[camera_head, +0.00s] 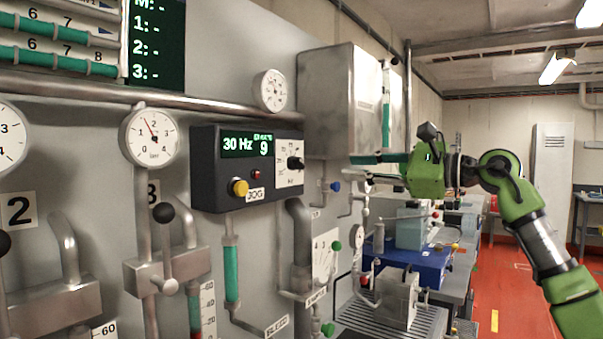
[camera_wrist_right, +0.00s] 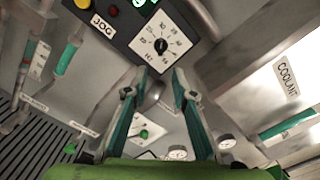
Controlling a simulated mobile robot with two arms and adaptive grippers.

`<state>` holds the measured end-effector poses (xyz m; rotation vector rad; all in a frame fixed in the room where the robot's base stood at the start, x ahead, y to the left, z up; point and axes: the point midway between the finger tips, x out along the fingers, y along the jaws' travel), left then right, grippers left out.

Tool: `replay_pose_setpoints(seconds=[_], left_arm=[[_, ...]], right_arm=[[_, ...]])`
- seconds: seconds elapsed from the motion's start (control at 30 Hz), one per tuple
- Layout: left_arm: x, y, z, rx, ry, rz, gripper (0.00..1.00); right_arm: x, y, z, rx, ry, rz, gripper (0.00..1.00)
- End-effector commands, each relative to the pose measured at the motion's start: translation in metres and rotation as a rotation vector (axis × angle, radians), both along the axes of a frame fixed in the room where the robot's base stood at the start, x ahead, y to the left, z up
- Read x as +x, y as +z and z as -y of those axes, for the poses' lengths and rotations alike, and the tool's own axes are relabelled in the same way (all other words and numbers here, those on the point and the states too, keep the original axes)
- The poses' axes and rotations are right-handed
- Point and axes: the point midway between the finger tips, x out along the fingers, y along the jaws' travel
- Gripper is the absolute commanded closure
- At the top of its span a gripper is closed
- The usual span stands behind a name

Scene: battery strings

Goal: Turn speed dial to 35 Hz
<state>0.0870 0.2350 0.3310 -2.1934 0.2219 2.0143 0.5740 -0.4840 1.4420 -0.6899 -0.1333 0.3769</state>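The speed dial (camera_head: 295,163) is a black knob on a white scale plate at the right end of a dark control box (camera_head: 222,185). The box display (camera_head: 247,145) reads 30 Hz with a large 9 beside it. In the right wrist view the dial (camera_wrist_right: 161,46) lies just beyond the fingertips; its exact pointer setting is too small to tell. My right gripper (camera_head: 350,167) is to the right of the dial, apart from it. In its wrist view the two fingers (camera_wrist_right: 154,82) are spread with nothing between them. My left gripper is out of view.
A yellow JOG button (camera_head: 239,187) and a small red lamp (camera_head: 253,187) sit on the box. A metal coolant tank (camera_head: 340,100) juts out right of the dial. A pipe (camera_head: 200,103) runs above the box. Gauges and levers fill the left.

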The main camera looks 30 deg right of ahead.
Motion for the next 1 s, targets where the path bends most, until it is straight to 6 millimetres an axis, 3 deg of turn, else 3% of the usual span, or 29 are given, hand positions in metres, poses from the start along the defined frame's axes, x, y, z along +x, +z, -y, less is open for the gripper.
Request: replay_pose_setpoints(seconds=[0.6, 0.8, 1.0], left_arm=[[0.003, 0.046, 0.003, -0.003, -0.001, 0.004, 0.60], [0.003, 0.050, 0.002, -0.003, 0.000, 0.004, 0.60], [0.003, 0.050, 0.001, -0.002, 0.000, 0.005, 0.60]], right_arm=[[0.105, 0.004, -0.045, 0.002, 0.003, 0.000, 0.76], [0.121, 0.002, -0.050, 0.002, 0.001, 0.002, 0.76], [0.123, 0.001, -0.051, 0.000, 0.001, 0.001, 0.76]])
